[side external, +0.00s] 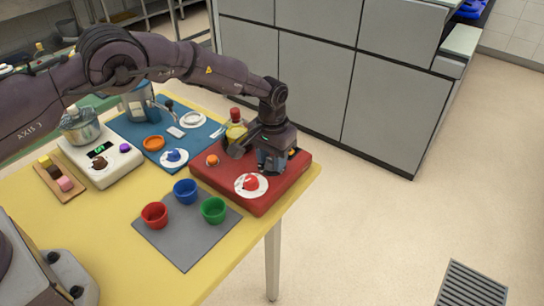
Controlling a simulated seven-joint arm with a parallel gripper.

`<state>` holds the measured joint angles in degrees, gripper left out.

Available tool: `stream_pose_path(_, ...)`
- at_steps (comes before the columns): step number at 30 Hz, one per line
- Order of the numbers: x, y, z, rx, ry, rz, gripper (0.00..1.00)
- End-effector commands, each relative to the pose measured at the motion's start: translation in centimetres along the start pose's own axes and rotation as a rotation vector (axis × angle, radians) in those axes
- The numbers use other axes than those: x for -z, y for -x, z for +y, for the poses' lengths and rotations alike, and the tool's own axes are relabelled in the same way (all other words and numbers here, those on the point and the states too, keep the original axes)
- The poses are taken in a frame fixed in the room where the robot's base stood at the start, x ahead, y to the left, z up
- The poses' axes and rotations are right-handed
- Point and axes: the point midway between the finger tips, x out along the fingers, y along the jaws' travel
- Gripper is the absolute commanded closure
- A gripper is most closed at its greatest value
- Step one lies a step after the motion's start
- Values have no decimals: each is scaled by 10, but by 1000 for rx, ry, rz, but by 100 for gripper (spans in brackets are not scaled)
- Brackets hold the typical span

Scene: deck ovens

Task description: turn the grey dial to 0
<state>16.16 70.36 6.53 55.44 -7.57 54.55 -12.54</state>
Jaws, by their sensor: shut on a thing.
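My gripper (268,160) points down over the red box (222,184) at the table's right end. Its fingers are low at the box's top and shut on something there. The grey dial is hidden behind the fingers and hand, so its pointer and scale cannot be read. A red dial on a white round plate (251,185) sits on the box just in front of my gripper.
A bottle with a red cap (235,130) stands close behind my gripper. Red (154,215), blue (185,192) and green (213,210) cups stand on a grey mat (187,250). A blue panel (126,125) with dials and a white mixer base (98,170) lie left.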

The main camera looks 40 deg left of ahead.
Motion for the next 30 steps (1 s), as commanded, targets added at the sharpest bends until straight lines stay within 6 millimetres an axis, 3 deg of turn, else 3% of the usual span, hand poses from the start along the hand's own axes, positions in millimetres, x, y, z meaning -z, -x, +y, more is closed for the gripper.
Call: stream_pose_path(30, 0, 1, 0, 0, 910, 1, 87)
